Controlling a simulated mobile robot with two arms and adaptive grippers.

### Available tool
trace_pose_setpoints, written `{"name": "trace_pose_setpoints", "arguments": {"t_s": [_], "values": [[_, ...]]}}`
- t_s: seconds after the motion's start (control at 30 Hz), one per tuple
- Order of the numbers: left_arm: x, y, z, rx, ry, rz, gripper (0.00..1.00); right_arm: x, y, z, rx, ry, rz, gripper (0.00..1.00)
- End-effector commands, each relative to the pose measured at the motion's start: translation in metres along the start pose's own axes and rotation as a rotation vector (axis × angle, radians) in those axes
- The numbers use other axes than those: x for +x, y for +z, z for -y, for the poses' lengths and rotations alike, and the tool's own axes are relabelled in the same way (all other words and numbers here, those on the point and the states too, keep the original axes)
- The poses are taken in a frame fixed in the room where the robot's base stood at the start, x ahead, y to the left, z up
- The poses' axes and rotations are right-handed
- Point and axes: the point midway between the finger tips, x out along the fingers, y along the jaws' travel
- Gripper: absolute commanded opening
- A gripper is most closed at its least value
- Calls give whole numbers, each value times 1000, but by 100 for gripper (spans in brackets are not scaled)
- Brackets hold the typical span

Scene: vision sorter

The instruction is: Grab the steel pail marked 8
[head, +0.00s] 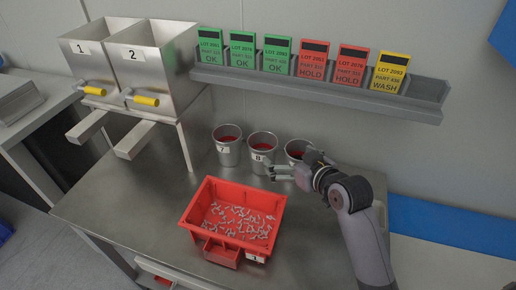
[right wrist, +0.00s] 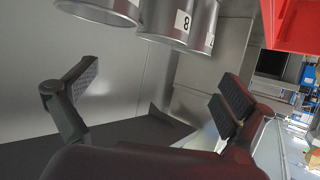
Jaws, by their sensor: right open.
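The steel pail marked 8 (head: 262,158) stands upright on the steel table, the middle one of three, with something red inside. In the right wrist view the pail marked 8 (right wrist: 164,20) is at the top, its number turned sideways. My right gripper (head: 279,172) is at the front right of this pail, its fingers pointing left. In the right wrist view my right gripper (right wrist: 160,92) has its fingers wide apart with nothing between them. Whether a finger touches the pail cannot be told. My left gripper is out of view.
The pail marked 7 (head: 228,152) stands close on the left, and a third pail (head: 296,146) on the right, partly behind my gripper. A red bin (head: 199,209) of small metal parts is in front. Two hoppers (head: 150,68) stand at left; a card rack (head: 320,87) hangs behind.

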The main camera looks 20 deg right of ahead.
Motion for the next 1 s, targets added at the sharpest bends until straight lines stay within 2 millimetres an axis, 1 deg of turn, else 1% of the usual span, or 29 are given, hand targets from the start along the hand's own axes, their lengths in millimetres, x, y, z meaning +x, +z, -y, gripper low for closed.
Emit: {"name": "trace_pose_setpoints", "arguments": {"t_s": [0.13, 0.3, 0.4, 0.5, 0.6, 0.7, 0.77, 0.87, 1.0], "values": [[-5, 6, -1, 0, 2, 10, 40, 28, -1, 0, 3, -1, 2, 99], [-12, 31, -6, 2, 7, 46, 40, 66, -2, 1, 4, -2, 1, 99], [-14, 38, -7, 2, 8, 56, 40, 86, -2, 1, 2, -2, 1, 99], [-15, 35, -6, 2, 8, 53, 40, 101, -1, 1, 2, -1, 0, 99], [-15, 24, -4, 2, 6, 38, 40, 111, -1, 1, 1, -1, 1, 99], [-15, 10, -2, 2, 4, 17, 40, 115, 0, 0, 0, -1, 0, 99], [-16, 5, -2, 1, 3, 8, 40, 118, -1, 0, 0, -1, 1, 99], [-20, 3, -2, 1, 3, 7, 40, 128, -2, 1, 2, -1, 0, 99], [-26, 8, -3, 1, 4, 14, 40, 147, -2, 1, 2, -1, 2, 99]]}}
